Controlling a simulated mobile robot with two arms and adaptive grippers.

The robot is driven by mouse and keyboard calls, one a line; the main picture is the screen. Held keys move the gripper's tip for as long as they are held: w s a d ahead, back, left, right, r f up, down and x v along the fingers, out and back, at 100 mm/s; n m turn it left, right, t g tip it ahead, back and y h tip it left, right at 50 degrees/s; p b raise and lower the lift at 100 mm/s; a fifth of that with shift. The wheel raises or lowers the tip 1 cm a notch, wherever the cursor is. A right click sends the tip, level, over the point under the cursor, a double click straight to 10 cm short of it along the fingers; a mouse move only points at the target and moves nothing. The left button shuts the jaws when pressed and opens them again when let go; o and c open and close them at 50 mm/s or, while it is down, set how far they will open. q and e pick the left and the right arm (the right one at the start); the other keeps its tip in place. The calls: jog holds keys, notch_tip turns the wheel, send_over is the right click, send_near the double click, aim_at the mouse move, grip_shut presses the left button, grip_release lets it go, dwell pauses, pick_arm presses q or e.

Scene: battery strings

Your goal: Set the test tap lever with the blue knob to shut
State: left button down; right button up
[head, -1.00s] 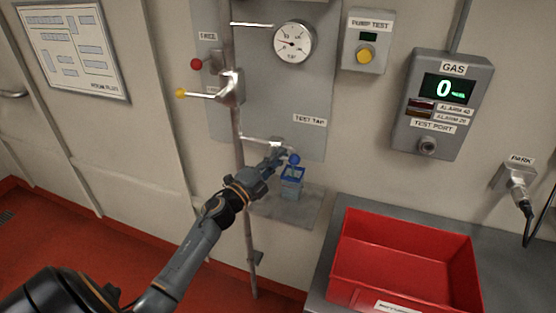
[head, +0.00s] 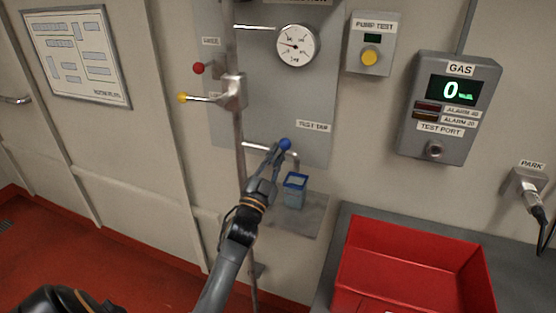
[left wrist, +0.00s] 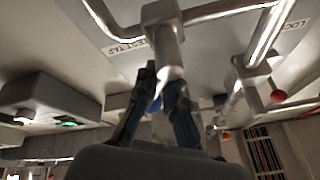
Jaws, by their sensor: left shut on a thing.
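The blue knob (head: 285,144) of the test tap lever shows just at the tip of my left gripper (head: 274,156), in front of the thin tap pipe (head: 256,147). The gripper is shut on the lever at its knob. In the left wrist view, the pale lever (left wrist: 168,82) runs from the metal tap body (left wrist: 163,38) down between the gripper fingers (left wrist: 158,104), with a bit of blue between them. The gripper hides most of the lever and tap in the head view. My right gripper is not in view.
A blue-rimmed cup (head: 294,192) stands on a small grey shelf (head: 311,217) below the tap outlet. A red bin (head: 417,240) is at lower right.

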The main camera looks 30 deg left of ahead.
pick_arm(q)
jog(key=n, duration=0.1)
jog(key=n+y, duration=0.1)
jog(key=n, duration=0.1)
jog(key=n+y, duration=0.1)
jog(key=shift+a+r+n+g, duration=0.1)
jog(key=shift+a+n+g, duration=0.15)
jog(key=shift+n+g, duration=0.05)
jog(key=shift+s+a+n+g+y+p, duration=0.2)
jog(key=shift+n+y, duration=0.3)
jog(key=shift+n, duration=0.35)
jog(key=shift+w+a+n+g+y+p, duration=0.1)
jog(key=shift+n+g+y, duration=0.35)
jog(key=shift+n, duration=0.45)
jog(key=shift+s+a+n+g+y+p, duration=0.15)
jog(key=shift+n+y, duration=0.4)
jog(key=shift+n, duration=0.3)
jog(key=shift+w, duration=0.1)
jog(key=c, duration=1.4)
grip_release()
jog(key=shift+r, duration=0.1)
notch_tip(320, 180, up, 10)
jog(key=shift+f, duration=0.1)
